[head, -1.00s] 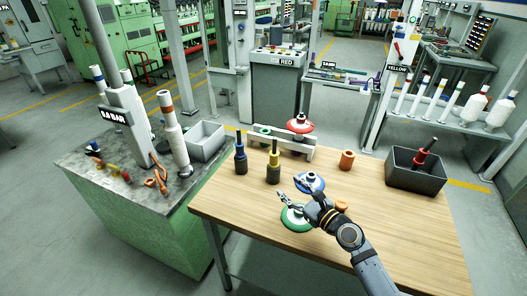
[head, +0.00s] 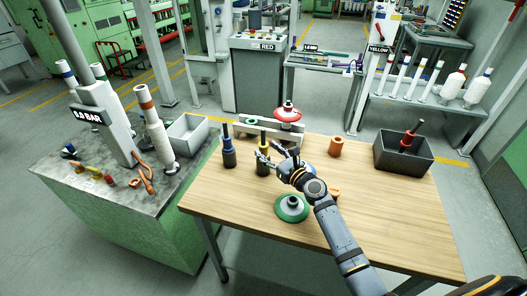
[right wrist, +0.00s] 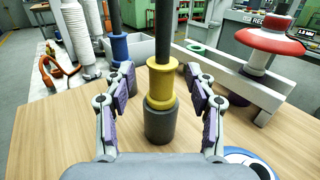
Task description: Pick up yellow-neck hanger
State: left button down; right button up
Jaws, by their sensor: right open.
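The yellow-neck hanger (head: 263,167) stands upright on the wooden table (head: 230,196), dark with a yellow neck band and a dark rod on top. In the right wrist view its yellow neck (right wrist: 161,84) shows in the middle. My right gripper (head: 270,151) is open and empty, close to the hanger's neck on its near right side. In the right wrist view its two fingers (right wrist: 159,75) show to the left and right of the neck, with gaps on both sides. I cannot tell whether the neck is between the fingertips or just beyond them. My left gripper is not in view.
A blue-neck hanger (head: 228,157) stands just left. A pale rack (head: 297,131) with a red disc (head: 287,114) is behind. A green disc (head: 292,208), an orange ring (head: 336,147) and a dark bin (head: 382,157) are also on the table. The front left tabletop is clear.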

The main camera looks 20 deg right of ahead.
aim_at(266, 149)
jog(key=x, duration=0.3)
jog(key=shift+w+f, duration=0.15)
jog(key=shift+w, duration=0.2)
jog(key=shift+s, duration=0.15)
jog(key=shift+c, duration=0.8)
grip_shut()
